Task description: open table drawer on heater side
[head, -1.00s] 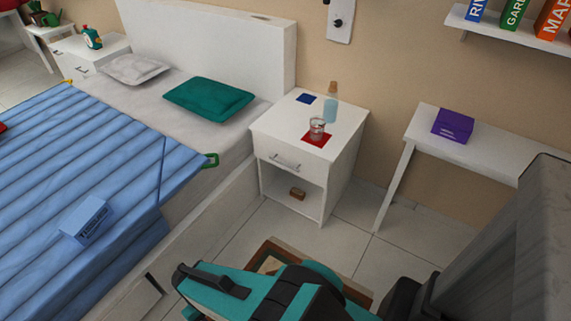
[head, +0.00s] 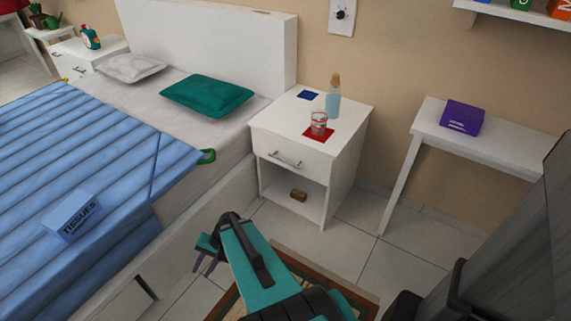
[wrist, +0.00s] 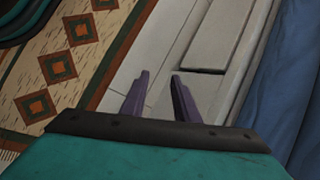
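A white bedside table (head: 343,165) stands right of the bed in the head view. Its drawer (head: 290,152) is shut, with a metal handle (head: 284,160) on the front. A second white bedside table (head: 72,50) with handles stands at the far left beyond the bed. No heater can be made out. My gripper (head: 204,265) is low beside the bed, in front of and left of the nearer table, apart from it. In the wrist view my gripper (wrist: 158,92) points down at floor and bed side. Its purple fingers are apart with nothing between them.
A glass (head: 319,123) on a red mat and a bottle (head: 333,100) stand on the nearer table. A brown object (head: 298,195) lies on its lower shelf. A white desk (head: 475,145) and grey wardrobe (head: 525,235) are at right. A rug (head: 335,290) lies below my arm.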

